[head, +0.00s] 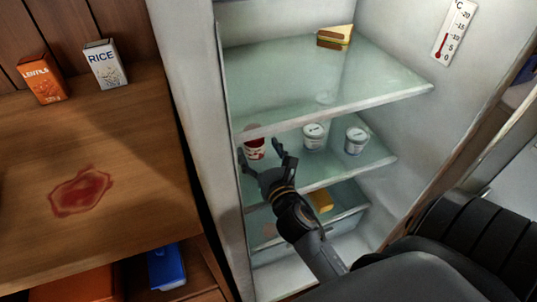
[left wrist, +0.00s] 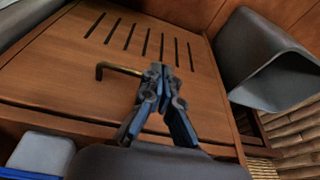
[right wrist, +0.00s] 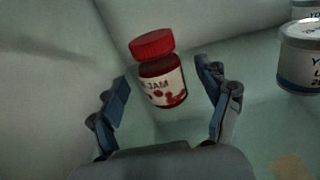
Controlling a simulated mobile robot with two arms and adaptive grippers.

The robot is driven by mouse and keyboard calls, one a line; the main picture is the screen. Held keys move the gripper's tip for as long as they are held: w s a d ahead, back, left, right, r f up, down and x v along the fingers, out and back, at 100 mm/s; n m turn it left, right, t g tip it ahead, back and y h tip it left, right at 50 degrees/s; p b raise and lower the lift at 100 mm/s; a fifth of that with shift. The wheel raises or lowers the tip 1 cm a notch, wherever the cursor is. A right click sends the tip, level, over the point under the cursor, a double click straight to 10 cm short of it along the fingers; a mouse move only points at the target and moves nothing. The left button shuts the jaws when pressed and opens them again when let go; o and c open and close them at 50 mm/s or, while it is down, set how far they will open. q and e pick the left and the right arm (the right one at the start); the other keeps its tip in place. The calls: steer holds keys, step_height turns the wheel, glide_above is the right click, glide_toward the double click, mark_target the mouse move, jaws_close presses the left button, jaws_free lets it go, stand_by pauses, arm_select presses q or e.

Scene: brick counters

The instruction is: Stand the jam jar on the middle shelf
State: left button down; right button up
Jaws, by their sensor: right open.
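The jam jar (head: 254,149), with a red lid and white label, stands upright on the middle shelf (head: 340,174) of the open fridge, near its left wall. In the right wrist view, the jar (right wrist: 162,82) is between and beyond my right gripper's fingers. My right gripper (head: 261,158) is open and empty, with gaps to the jar on both sides. In the left wrist view, my left gripper (left wrist: 160,72) has its fingertips together, in front of a slotted wooden door with a brass handle (left wrist: 118,69). The handle is partly hidden behind the fingers.
Two white yoghurt pots (head: 314,136) (head: 355,141) stand right of the jar. The top glass shelf (head: 290,85) with a cake slice (head: 335,37) overhangs my right gripper. A yellow block (head: 321,201) lies lower. The wooden counter (head: 130,135) holds lentils (head: 41,79) and rice (head: 105,64) boxes.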

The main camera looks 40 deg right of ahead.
steer(key=v, duration=0.7)
steer(key=shift+f+b, duration=0.1)
steer(key=shift+b, duration=0.3)
arm_select(q)
steer(key=shift+w+v, duration=0.2)
steer(key=shift+v, duration=0.85)
steer(key=shift+w+v, duration=0.25)
steer(key=shift+v, duration=0.75)
arm_select(e)
steer(key=shift+s+a, duration=0.15)
steer(key=shift+s, duration=0.45)
arm_select(q)
steer(key=shift+s, duration=0.1)
